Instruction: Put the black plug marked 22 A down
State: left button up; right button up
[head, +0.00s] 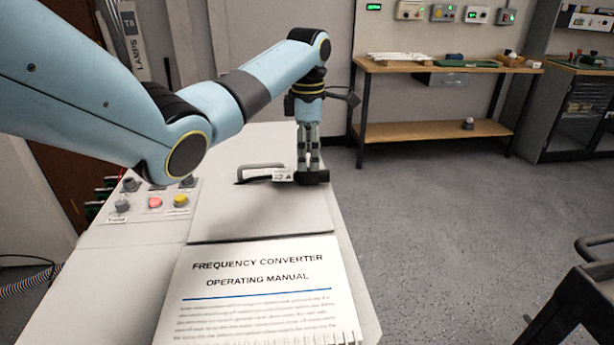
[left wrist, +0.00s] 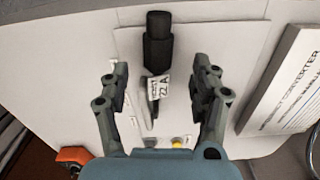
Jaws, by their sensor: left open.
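The black plug (left wrist: 157,40) lies on the light worktop, with a white tag (left wrist: 160,88) that reads 22 A. In the head view the plug (head: 319,177) shows at the fingertips of my left gripper (head: 308,168), and its tag (head: 283,175) sticks out to the left. In the left wrist view my left gripper (left wrist: 158,85) is open, with one finger on each side of the tag and a gap on both sides. The plug's thick end points away from the gripper's palm. My right gripper is not in view.
An operating manual (head: 262,290) lies at the worktop's front. A raised flat panel (head: 225,215) with a handle (head: 260,167) is behind it. A red button (head: 155,203) and a yellow button (head: 181,201) sit at left. A wooden bench (head: 440,66) stands far off across clear floor.

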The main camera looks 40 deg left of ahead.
aim_at(305, 173)
pick_arm(q)
jog(key=f, duration=0.5)
jog(key=shift+s+a+f+b, duration=0.1)
jog(key=shift+a+f+b, duration=0.2)
jog(key=shift+f, duration=0.1)
jog(key=shift+c, duration=0.4)
grip_shut()
jog(key=shift+r, duration=0.1)
